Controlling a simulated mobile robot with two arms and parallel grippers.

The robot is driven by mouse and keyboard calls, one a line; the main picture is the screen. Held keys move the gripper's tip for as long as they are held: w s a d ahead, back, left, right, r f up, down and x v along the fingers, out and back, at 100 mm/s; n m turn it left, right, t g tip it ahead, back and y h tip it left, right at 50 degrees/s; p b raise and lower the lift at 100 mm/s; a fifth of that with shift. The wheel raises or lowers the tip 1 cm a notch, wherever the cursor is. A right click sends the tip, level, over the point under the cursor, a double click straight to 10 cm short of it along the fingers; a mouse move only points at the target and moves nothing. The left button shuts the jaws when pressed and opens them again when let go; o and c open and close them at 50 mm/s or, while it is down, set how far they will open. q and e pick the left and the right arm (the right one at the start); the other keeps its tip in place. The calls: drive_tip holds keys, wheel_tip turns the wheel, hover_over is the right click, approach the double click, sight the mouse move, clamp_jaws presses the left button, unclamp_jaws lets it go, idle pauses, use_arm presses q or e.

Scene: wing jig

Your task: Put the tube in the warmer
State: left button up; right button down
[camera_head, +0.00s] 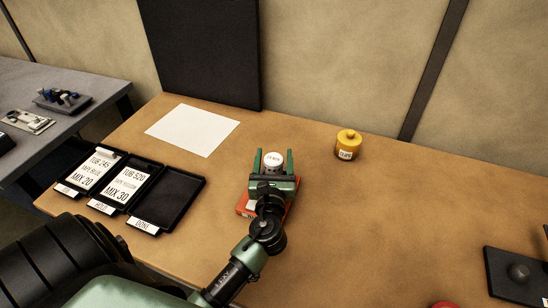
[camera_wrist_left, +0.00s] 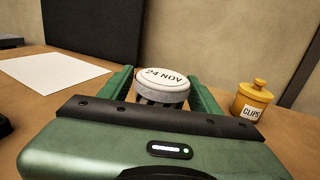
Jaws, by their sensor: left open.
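A round white-capped container (camera_head: 273,160) stands on the wooden table, and its cap reads "24 NOV" in the left wrist view (camera_wrist_left: 163,78). Its body below the cap is dark striped and mostly hidden. My left gripper (camera_head: 273,163) is open, with one green finger on either side of the cap. I cannot tell whether the fingers touch it. A red-orange object (camera_head: 243,208) lies under my gripper and is mostly covered. I cannot tell for certain which thing is the tube, and I see no clear warmer. My right gripper is not in view.
A yellow jar (camera_head: 348,146) labelled "CLIPS" stands to the right. Black trays (camera_head: 184,199), two holding cards, lie at left beside a white sheet (camera_head: 193,130). A dark block with a knob (camera_head: 518,271) is at right. The table's centre right is clear.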

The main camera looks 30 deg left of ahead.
sight(273, 172)
use_arm(q)
drive_tip(key=b+v, duration=0.2)
drive_tip(key=v, duration=0.8)
drive_tip(key=shift+s+d+f+b, duration=0.1)
drive_tip(key=shift+s+d+b, duration=0.1)
drive_tip(key=shift+b, duration=0.1)
drive_tip(key=shift+v, duration=0.75)
